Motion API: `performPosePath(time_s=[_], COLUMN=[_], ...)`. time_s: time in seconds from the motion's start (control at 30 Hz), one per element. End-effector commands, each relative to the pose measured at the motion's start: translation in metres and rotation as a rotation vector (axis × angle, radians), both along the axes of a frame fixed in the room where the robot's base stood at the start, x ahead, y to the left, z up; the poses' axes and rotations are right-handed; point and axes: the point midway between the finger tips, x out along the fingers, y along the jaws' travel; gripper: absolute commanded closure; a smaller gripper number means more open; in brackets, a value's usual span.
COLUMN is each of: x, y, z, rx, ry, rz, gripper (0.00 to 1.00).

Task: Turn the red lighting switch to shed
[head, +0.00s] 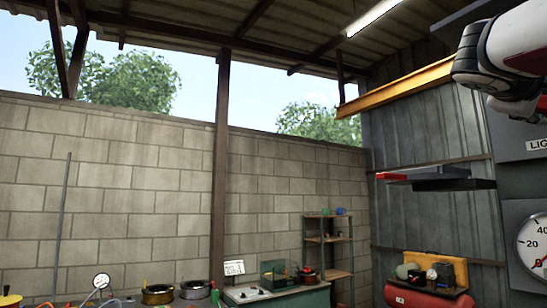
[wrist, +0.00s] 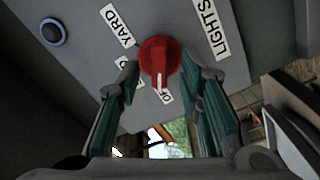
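The red lighting switch (wrist: 158,56) is a round knob on a grey panel (wrist: 85,60) in the wrist view. Another label at the lower left is partly hidden by a finger. My gripper (wrist: 160,72) is open, with one finger on each side of the knob; I cannot tell whether they touch it. In the head view the switch and my gripper are out of sight.
A blue round button (wrist: 53,32) sits on the panel's left. In the head view, a gauge (head: 535,245) is at the right edge, below the cut-off LIG sign (head: 538,145). A green bench (head: 275,298) stands farther back.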

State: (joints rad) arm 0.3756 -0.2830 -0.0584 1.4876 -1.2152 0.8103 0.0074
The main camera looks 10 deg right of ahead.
Motion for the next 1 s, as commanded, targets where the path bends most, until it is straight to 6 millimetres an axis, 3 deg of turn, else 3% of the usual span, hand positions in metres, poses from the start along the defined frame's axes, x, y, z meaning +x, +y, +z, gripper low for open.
performPosePath(time_s=[0.2,0.53,0.7,1.0], x=[0.007,0.008,0.008,0.009], y=[-0.018,-0.02,-0.02,-0.019], z=[0.0,0.0,0.0,-0.001], rx=[0.0,0.0,0.0,0.005], ry=[0.001,0.0,0.0,-0.011], rz=[-0.001,0.0,0.0,0.0], gripper=[0.67,0.67,1.0,1.0])
